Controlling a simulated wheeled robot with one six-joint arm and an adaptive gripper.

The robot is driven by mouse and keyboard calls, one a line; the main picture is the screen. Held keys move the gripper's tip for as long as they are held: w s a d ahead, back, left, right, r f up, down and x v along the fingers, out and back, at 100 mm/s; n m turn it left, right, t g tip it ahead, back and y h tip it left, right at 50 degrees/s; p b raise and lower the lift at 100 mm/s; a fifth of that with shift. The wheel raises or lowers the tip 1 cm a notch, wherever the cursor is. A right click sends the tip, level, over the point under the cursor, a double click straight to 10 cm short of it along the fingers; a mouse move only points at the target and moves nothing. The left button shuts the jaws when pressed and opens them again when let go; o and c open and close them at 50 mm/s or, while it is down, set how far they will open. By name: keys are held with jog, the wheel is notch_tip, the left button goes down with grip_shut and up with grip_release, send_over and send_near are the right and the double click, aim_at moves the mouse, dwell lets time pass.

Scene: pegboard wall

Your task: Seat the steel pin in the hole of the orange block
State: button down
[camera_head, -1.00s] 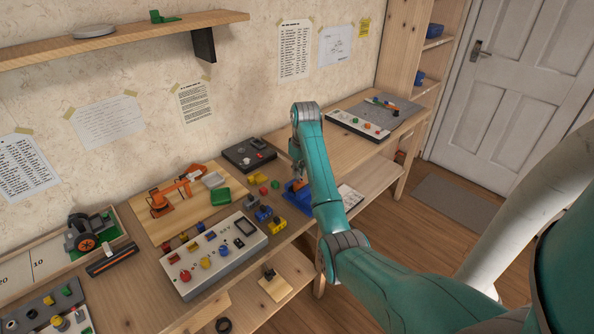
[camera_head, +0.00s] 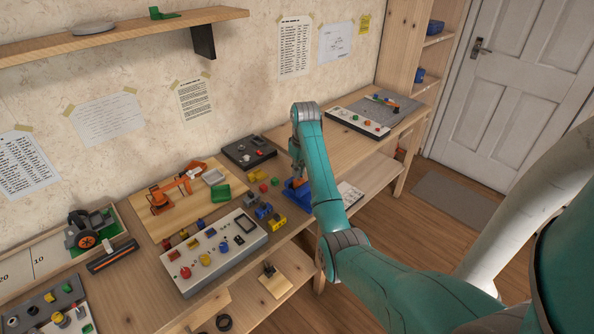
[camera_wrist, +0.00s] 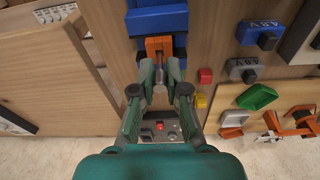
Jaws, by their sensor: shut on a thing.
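The orange block (camera_wrist: 153,46) sits in a blue holder (camera_wrist: 157,20) in the wrist view. Both also show in the head view, where the orange block (camera_head: 299,182) and blue holder (camera_head: 298,199) are partly behind my arm. My gripper (camera_wrist: 160,77) has its green fingers closed on the grey steel pin (camera_wrist: 160,76), close beside the orange block. The pin's far end lies near the block's opening. I cannot tell whether the tip is inside the hole or only in front of it.
A red cube (camera_wrist: 205,76) and a yellow block (camera_wrist: 201,100) lie close to the right of my fingers in the wrist view. A green tray (camera_wrist: 257,97) is farther right. A button box (camera_head: 214,250) stands on the bench at left in the head view.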

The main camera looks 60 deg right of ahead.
jog(key=shift+f, duration=0.75)
dwell(0.8)
jog(key=c, duration=0.7)
grip_release()
